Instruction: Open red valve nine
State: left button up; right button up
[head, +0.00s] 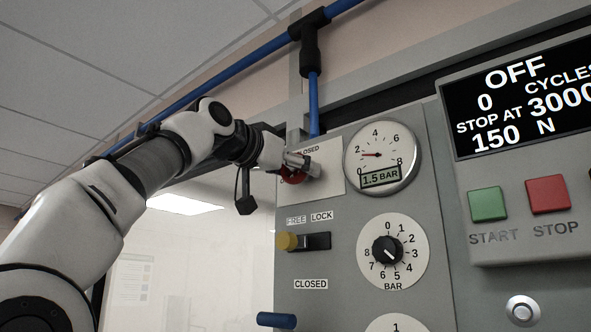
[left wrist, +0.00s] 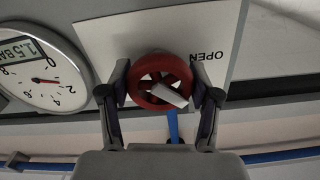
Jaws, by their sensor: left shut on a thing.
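The red valve (head: 292,176) sits on a pale plate (head: 328,180) at the panel's upper left in the head view, mostly hidden by my gripper. The plate's word there reads partly as "CLOSED". In the left wrist view the valve is a red spoked handwheel (left wrist: 161,80) with a white bar across it, and the word "OPEN" (left wrist: 207,56) shows beside it. My left gripper (head: 300,165) is shut on the red handwheel, one finger on each side of its rim in the left wrist view (left wrist: 160,92). My right gripper is not in view.
A gauge (head: 381,158) reading 1.5 BAR is close right of the valve. Below are a yellow-ended free/lock slide (head: 288,241), a black pressure dial (head: 388,250) and a blue handle (head: 277,320). Green (head: 488,204) and red (head: 548,194) buttons are farther right.

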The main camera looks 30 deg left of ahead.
pick_arm(q)
jog(key=n, duration=0.4)
jog(key=shift+s+r+n, duration=0.1)
jog(key=shift+r+n, duration=0.1)
jog(key=shift+n, duration=0.1)
jog(key=n, duration=0.4)
dwell(0.4)
jog(key=o, duration=1.1)
jog(key=shift+f, duration=0.1)
jog(key=shift+o, duration=0.2)
jog(key=shift+f, duration=0.1)
